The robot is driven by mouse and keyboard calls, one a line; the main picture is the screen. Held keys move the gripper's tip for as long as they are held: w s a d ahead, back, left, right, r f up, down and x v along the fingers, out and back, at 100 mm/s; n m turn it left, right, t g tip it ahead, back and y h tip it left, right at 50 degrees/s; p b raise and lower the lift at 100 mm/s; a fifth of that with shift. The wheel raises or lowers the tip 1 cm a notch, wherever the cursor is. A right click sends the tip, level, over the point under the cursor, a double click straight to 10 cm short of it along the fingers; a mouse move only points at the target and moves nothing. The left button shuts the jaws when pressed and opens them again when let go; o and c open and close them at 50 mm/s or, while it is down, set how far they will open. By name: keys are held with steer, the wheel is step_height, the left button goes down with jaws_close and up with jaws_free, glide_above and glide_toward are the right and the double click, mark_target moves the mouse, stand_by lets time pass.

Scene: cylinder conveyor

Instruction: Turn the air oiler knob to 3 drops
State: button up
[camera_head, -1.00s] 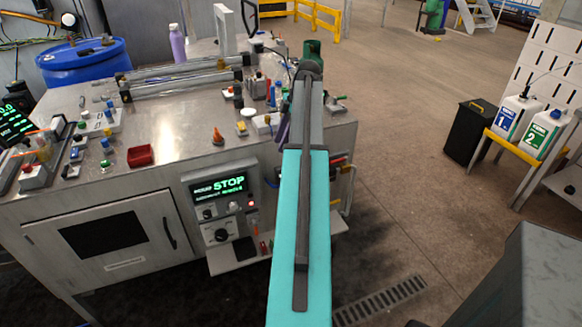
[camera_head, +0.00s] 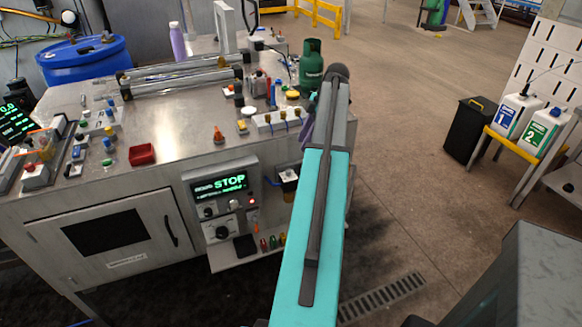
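My turquoise and grey arm (camera_head: 315,215) reaches up and away across the right end of the steel machine bench (camera_head: 185,130). A small purple part (camera_head: 307,130) shows at the left edge of the arm; I cannot tell what it is. My gripper does not show and seems hidden behind the arm.
A control panel reading STOP (camera_head: 220,184) is on the bench front, above a small shelf (camera_head: 262,252). A green gas bottle (camera_head: 311,65) stands behind the arm's far end. A red tray (camera_head: 142,154) lies on the bench.

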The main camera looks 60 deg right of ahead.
mark_target(289, 171)
steer(key=shift+p+x, duration=1.45)
steer(key=shift+x, duration=5.1)
steer(key=shift+a, duration=0.1)
jaws_close()
